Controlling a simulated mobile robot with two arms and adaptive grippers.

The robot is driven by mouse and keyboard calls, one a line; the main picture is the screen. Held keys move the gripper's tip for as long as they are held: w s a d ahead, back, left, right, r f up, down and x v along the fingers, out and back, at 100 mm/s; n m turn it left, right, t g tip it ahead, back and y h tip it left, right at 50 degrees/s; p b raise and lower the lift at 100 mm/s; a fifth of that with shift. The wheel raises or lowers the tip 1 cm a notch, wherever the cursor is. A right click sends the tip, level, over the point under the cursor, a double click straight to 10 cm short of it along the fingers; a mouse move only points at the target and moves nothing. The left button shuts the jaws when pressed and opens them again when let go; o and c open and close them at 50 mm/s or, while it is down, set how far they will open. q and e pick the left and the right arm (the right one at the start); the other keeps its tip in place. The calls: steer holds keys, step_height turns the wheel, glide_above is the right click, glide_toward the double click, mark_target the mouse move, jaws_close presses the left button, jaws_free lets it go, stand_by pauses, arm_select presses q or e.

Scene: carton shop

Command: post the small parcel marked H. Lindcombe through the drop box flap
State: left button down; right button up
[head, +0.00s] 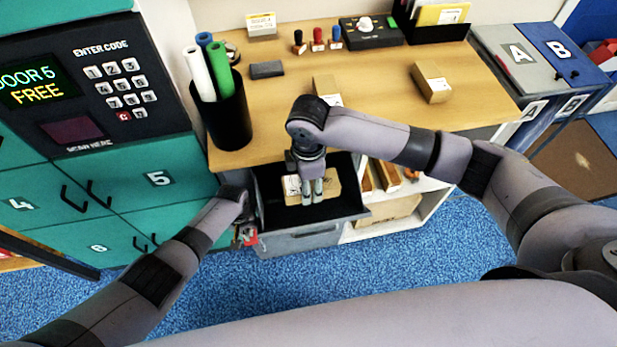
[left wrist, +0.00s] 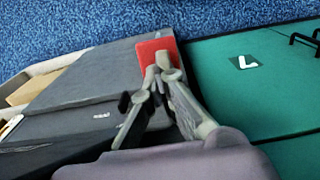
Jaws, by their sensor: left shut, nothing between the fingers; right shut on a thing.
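A small brown parcel (head: 325,187) with a white label lies in the black inside of an open grey drawer-like box (head: 300,238) under the counter. The label is too small to read, and I cannot tell whether this box is the drop box. My right gripper (head: 312,198) reaches down into it, shut on the parcel. My left gripper (head: 246,238) is shut and empty beside the box's left front corner. In the left wrist view its fingertips (left wrist: 163,68) are by a red piece (left wrist: 157,47) at the grey box's edge; contact is unclear.
Two other small parcels (head: 328,90) (head: 432,82) lie on the wooden counter (head: 285,112). A black cup of rolls (head: 220,115) stands at its left end. Teal lockers (head: 160,180) stand left of the box. An open shelf (head: 410,195) is right of it.

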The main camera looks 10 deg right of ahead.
arm_select(q)
steer(key=shift+s+f, duration=0.1)
arm_select(e)
steer(key=shift+w+f, duration=0.1)
steer(key=shift+f, duration=1.35)
steer(key=o, duration=1.5)
steer(key=shift+c, duration=0.2)
steer(key=shift+o, duration=1.1)
steer(key=shift+r, duration=4)
